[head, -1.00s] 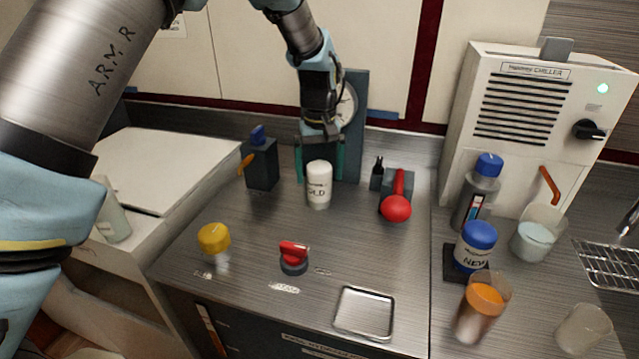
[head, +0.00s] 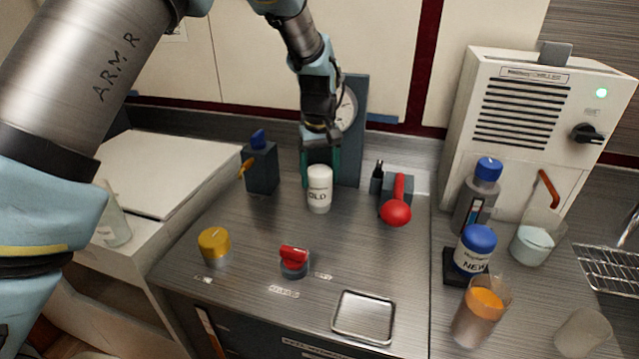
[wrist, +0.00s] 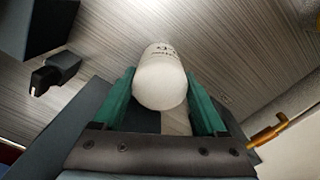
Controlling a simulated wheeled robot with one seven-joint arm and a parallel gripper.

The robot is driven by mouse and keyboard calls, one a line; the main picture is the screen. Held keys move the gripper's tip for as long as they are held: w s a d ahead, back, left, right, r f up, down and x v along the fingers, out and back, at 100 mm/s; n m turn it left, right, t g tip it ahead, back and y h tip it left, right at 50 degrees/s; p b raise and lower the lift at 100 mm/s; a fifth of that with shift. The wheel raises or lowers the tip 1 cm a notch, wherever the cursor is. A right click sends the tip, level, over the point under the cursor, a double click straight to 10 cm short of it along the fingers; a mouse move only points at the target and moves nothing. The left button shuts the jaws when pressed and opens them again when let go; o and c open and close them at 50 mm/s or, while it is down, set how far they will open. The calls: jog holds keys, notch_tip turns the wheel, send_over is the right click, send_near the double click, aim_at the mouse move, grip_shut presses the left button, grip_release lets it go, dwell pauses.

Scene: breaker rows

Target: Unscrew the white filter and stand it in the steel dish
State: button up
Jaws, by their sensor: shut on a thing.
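The white filter (head: 319,197), marked "OLD", stands upright in front of the grey panel at the back of the counter. It also shows in the wrist view (wrist: 160,82), between the two green fingers. My gripper (head: 321,168) is over the filter's upper part and shut on it, one finger on each side. How the filter's far end is joined is hidden. The steel dish (head: 363,316), shallow and square, lies empty at the counter's front edge, to the right of and nearer than the filter.
A red ball-ended lever (head: 397,207) is close right of the filter. A dark block with a blue knob and orange lever (head: 260,168) is left. A yellow cap (head: 214,244) and red knob (head: 294,260) stand in front. A blue-capped "NEW" container (head: 474,250) is right.

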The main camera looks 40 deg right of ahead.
jog(key=n+p, duration=0.1)
jog(key=n, duration=0.2)
jog(key=shift+r, duration=0.2)
jog(key=n+p, duration=0.2)
jog(key=n, duration=0.3)
jog(key=shift+n+p, duration=0.3)
jog(key=shift+p, duration=0.1)
jog(key=n+p, duration=0.3)
jog(key=n, duration=0.2)
jog(key=shift+n+p, duration=0.3)
jog(key=shift+n, duration=0.4)
jog(key=shift+f+n, duration=0.2)
jog(key=shift+n, duration=0.4)
jog(key=o, duration=1.2)
